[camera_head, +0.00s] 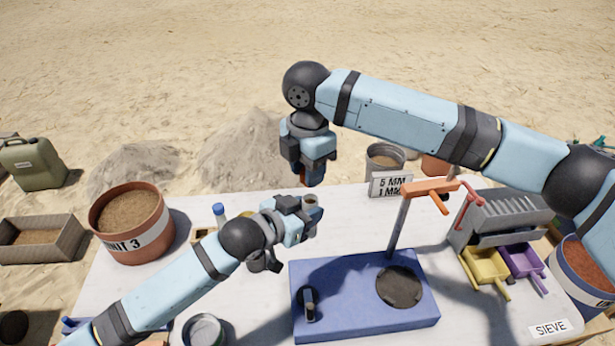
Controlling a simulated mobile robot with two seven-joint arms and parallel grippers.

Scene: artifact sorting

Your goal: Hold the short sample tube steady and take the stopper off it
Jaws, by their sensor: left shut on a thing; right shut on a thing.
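The short sample tube (311,201) shows as a small tan round top between the fingers of my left gripper (305,208). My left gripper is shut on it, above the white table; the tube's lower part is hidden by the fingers. My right gripper (313,173) points down just above and is shut on a small orange-brown piece, which looks like the stopper (314,181). A small gap shows between this piece and the tube top. The piece is mostly hidden by the blue fingers.
A blue board (365,325) with an upright post stands at the front. A blue-capped bottle (219,212) stands left of my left gripper. A UNIT 3 bucket (155,240) is at the left, a grey bucket (384,163) behind, and a sieve rack with trays (500,222) at the right.

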